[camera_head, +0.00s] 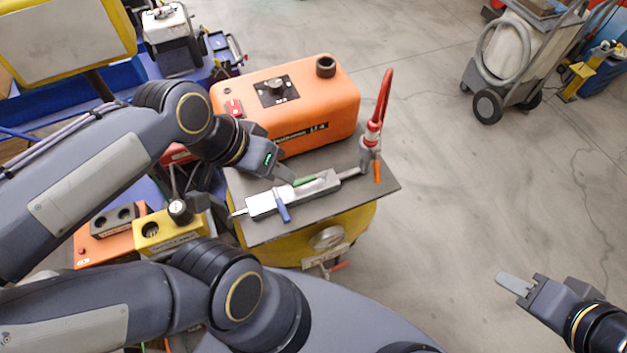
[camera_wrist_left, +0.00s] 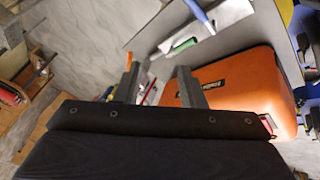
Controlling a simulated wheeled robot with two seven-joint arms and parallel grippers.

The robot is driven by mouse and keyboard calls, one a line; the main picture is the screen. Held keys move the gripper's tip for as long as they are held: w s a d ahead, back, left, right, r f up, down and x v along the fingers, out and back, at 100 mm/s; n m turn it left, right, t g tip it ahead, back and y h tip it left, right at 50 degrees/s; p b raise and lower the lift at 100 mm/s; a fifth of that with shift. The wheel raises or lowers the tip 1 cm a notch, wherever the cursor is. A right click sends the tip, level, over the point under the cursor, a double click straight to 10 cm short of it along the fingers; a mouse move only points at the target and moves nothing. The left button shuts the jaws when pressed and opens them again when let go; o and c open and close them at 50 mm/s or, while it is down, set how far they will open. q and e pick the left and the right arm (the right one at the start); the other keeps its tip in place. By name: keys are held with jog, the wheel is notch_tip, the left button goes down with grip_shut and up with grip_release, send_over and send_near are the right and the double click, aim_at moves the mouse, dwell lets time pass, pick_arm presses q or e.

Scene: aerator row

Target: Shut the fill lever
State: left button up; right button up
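On a grey-topped yellow cart (camera_head: 385,187) lies a white metal valve body (camera_head: 300,195) with a green handle (camera_head: 304,181) and a blue handle (camera_head: 281,205). A red handle (camera_head: 384,95) stands upright at its right end, with an orange grip (camera_head: 377,171) below. No label shows which one is the fill lever. My left gripper (camera_head: 286,175) is above the cart, close to the green handle. In the left wrist view its fingers (camera_wrist_left: 159,82) are apart with nothing clearly between them; the green handle (camera_wrist_left: 184,46) and blue handle (camera_wrist_left: 200,14) lie beyond. My right gripper (camera_head: 513,283) is over the floor, far from the cart.
An orange tank (camera_head: 320,100) with a black knob stands at the cart's back, close to my left gripper. Orange and yellow boxes (camera_head: 165,230) sit left of the cart. A grey wheeled machine (camera_head: 505,60) stands far right. The floor right of the cart is clear.

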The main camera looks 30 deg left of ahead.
pick_arm(q)
jog(key=w+f+m+g+b, duration=0.3)
jog(key=w+f+m+b, duration=0.1)
jog(key=w+b, duration=0.1)
jog(key=m+g+y+b, duration=0.2)
jog(key=m+g+b, duration=0.1)
jog(key=m+b, duration=0.1)
send_near(309, 179)
jog(key=a, duration=0.1)
jog(key=f, duration=0.2)
jog(key=s+f, duration=0.1)
jog(key=f, duration=0.2)
jog(key=d+f, duration=0.1)
jog(key=f, duration=0.2)
jog(key=shift+s, duration=0.3)
jog(key=shift+c, duration=0.2)
grip_shut()
